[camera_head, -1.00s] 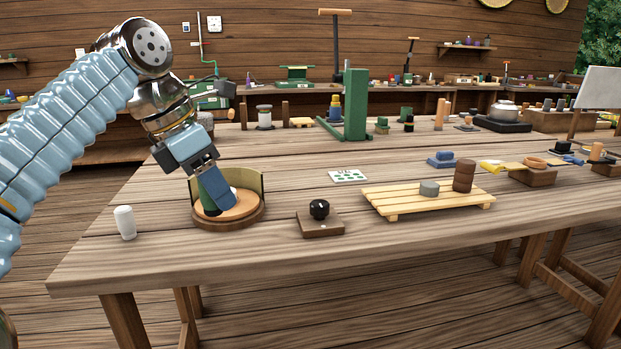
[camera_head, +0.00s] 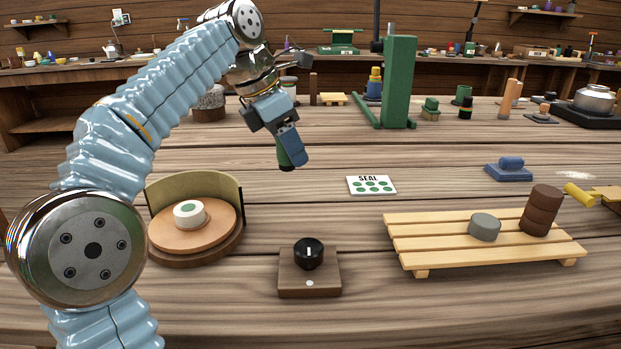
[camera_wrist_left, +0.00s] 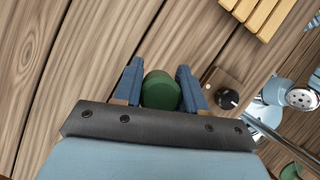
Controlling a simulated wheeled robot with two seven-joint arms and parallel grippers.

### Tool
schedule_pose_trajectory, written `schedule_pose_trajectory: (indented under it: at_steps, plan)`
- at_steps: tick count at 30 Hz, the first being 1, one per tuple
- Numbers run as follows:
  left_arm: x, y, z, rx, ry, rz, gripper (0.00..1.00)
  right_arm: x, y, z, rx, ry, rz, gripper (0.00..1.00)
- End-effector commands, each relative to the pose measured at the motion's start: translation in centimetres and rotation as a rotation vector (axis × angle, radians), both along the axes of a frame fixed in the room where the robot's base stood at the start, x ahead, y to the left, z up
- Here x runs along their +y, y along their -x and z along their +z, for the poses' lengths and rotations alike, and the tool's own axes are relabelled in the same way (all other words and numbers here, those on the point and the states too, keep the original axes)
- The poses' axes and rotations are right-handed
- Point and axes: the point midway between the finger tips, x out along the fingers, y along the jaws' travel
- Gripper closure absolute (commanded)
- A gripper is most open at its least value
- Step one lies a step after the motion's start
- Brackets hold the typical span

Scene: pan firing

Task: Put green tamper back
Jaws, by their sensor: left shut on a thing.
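My left gripper (camera_head: 289,148) is shut on the green tamper (camera_head: 284,156) and holds it above the table, right of and beyond the round wooden turntable (camera_head: 165,240). In the left wrist view the tamper's rounded green top (camera_wrist_left: 160,91) sits between the two blue fingers of the gripper (camera_wrist_left: 159,88). Its dark lower end points down in the head view. A white puck with a green spot on top (camera_head: 189,214) lies on the turntable, in front of its curved olive guard (camera_head: 200,188). My right gripper is not in view.
A black knob on a brown block (camera_head: 309,256) stands at the front. A SEAL card (camera_head: 371,185) lies near the middle. A slatted rack (camera_head: 440,243) holds a grey disc and a brown stack. A tall green stand (camera_head: 399,85) rises behind. The table between card and stand is clear.

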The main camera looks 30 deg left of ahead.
Motion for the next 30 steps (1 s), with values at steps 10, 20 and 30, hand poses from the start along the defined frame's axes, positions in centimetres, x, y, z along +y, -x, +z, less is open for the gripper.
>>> schedule_pose_trajectory:
  at_steps: [10, 20, 30]
  plan:
    - [0.8, -6.4, -5.7, 0.003, 0.001, 0.000, 0.90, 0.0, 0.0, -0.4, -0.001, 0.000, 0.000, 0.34]
    - [1.0, -7.8, -8.9, 0.003, 0.001, 0.000, 0.90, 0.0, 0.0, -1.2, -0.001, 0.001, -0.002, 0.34]
    - [1.0, -7.8, -10.3, 0.000, 0.000, 0.000, 0.90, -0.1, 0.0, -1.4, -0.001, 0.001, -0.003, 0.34]
